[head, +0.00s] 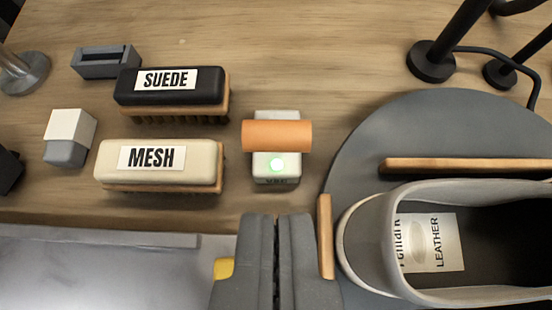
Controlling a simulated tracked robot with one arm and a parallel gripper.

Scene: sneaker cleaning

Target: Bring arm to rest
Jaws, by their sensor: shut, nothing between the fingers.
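My gripper (277,262) shows at the bottom middle of the head view. Its two dark grey fingers are together with nothing between them. The fingertips are near the table's front edge, below a small light grey device (276,180) with a lit green light and an orange cylinder (277,135) across it. A sneaker (372,245) is to the right of my gripper, partly cut off by the frame. A label reading LEATHER lies inside its opening.
A black SUEDE brush (210,88) and a cream MESH brush (204,165) stand at left. A grey-white block (70,135) and a grey holder (106,63) are beside them. The sneaker is on a round grey turntable (400,130) with wooden bars (465,165). Black stands (430,60) are behind.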

